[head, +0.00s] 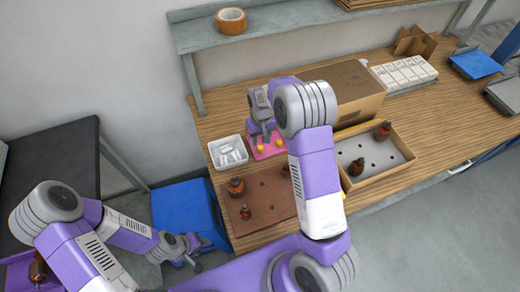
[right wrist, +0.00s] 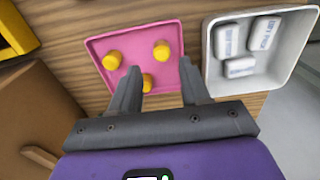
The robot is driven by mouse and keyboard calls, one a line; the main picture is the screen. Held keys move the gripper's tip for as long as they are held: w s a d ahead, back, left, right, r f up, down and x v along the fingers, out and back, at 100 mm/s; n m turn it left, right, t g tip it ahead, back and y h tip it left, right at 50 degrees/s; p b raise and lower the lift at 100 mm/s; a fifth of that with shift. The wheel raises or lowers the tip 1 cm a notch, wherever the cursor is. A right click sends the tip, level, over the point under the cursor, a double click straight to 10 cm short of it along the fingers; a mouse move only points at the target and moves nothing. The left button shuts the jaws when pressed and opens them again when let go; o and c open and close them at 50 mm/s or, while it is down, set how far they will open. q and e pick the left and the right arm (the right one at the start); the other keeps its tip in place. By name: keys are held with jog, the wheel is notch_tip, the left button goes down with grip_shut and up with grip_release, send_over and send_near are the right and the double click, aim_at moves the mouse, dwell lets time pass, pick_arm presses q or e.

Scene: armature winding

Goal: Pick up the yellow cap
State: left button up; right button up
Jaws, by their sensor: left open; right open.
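Three yellow caps lie on a pink tray (right wrist: 95,47) in the right wrist view: a left cap (right wrist: 111,60), a right cap (right wrist: 161,50) and a near cap (right wrist: 147,83). In the head view the pink tray (head: 262,156) shows two caps clearly, a left one (head: 259,149) and a right one (head: 277,142). My right gripper (right wrist: 160,68) is open and empty above the tray. Its fingers straddle the near cap in the picture, apart from it as far as I can tell.
A white bin (right wrist: 213,75) with several small white packets stands right of the pink tray in the right wrist view. A cardboard box (head: 345,85) stands behind my right arm.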

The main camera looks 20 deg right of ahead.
aim_at(262, 147)
notch_tip(262, 147, down, 6)
jog(key=shift+d+r+b, duration=0.1)
jog(key=shift+r+b, duration=0.15)
jog(key=shift+b, duration=0.1)
grip_shut()
